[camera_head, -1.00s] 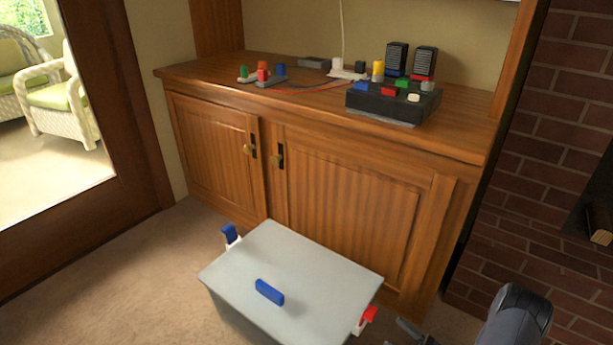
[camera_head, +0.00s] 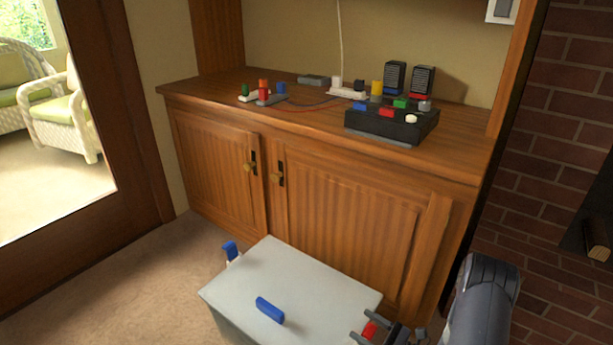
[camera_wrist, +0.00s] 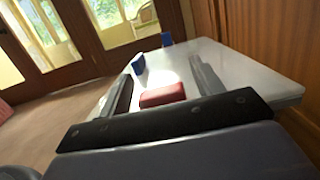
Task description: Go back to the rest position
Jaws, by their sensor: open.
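My gripper (camera_head: 361,323) is at the right side of the grey box, low in the head view. Its two dark fingers are apart.
A wooden cabinet (camera_head: 340,205) stands close behind the box. Its top holds a black box with coloured buttons (camera_head: 390,124), dark speakers and small coloured switches. A brick wall (camera_head: 545,130) is at the right. Carpet (camera_head: 130,290) is clear at the left, near a glass door.

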